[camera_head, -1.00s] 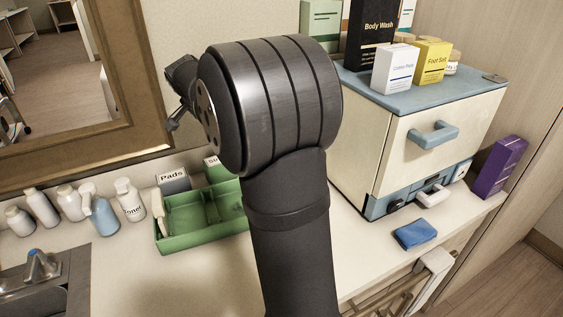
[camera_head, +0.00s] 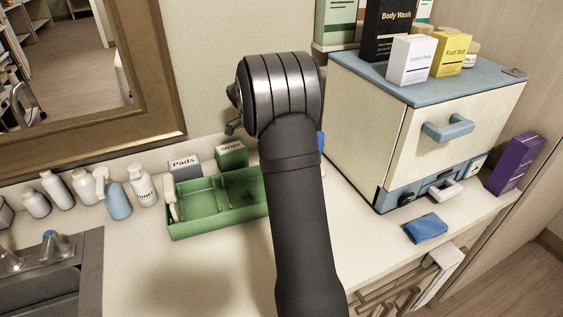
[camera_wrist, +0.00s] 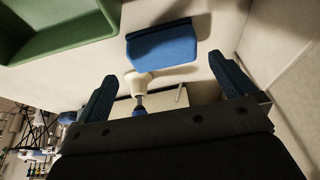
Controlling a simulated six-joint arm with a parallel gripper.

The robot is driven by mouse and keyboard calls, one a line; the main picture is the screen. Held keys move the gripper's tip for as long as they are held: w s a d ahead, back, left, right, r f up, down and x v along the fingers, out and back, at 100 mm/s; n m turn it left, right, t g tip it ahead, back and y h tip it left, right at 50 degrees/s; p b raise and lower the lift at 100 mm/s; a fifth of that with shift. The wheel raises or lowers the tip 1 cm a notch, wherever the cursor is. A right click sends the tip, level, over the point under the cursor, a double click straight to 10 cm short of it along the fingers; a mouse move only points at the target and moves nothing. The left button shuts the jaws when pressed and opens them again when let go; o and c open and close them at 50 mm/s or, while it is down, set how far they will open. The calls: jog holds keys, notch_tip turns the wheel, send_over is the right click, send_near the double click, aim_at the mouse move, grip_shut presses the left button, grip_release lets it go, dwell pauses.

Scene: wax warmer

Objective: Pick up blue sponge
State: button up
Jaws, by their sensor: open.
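My gripper is hidden behind my arm there. In the wrist view my gripper (camera_wrist: 163,68) is open, with two blue fingers apart and nothing between them. A blue block-like thing (camera_wrist: 162,45) lies ahead of the fingers in the wrist view, right of the green tray. I cannot tell whether it is the sponge or the blue thing (camera_head: 320,142) partly hidden behind my arm in the head view.
The green tray (camera_head: 205,226) sits left of my arm, with several bottles (camera_head: 118,200) further left. The cabinet (camera_head: 378,135) carries boxes on top. A purple box (camera_head: 514,164) stands at right. Counter around the sponge is clear; its front edge is close.

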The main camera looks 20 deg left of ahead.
jog(key=x, duration=0.7)
jog(key=shift+w+d, duration=0.2)
jog(key=shift+w, duration=0.2)
jog(key=shift+r, duration=0.1)
jog(key=shift+c, duration=0.4)
jog(key=c, duration=0.6)
